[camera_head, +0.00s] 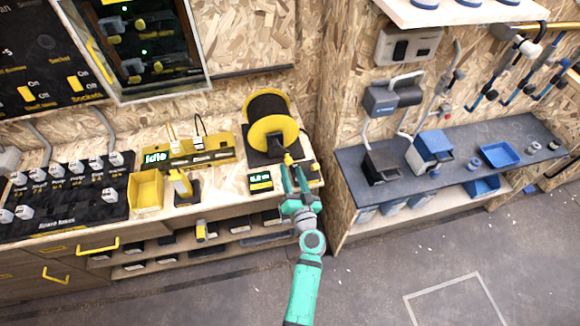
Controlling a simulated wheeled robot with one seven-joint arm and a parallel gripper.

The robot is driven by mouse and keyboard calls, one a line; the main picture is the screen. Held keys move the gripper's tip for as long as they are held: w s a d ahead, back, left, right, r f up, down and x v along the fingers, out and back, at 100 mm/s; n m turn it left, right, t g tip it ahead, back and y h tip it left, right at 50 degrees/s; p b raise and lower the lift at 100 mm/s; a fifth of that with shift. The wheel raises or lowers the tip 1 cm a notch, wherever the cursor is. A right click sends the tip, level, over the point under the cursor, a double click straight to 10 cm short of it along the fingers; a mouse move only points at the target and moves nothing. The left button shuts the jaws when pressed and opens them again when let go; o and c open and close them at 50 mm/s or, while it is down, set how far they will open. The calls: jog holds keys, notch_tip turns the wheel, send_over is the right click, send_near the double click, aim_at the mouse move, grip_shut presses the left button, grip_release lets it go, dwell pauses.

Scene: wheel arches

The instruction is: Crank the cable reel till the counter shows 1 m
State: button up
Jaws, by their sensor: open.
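The cable reel (270,124) stands on the workbench by the wood-panel wall. It has yellow flanges, a dark wound core and a dark base. A small yellow crank knob (288,158) sticks out at its front right. The counter (261,182) is a small display in front of the reel; its lit digits are too small to read surely. My gripper (296,178) is at the bench's front edge, just right of the counter. Its teal fingers point up toward the knob, apart from each other. I cannot tell whether the knob lies between them.
A yellow bin (147,190) and a yellow tool on a dark stand (181,186) are left of the counter. A yellow unit reading "Idle" (190,155) is behind them. A wooden partition (345,120) rises close on the right. The floor in front is clear.

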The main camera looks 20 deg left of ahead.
jog(key=v, duration=0.7)
jog(key=shift+s, duration=0.15)
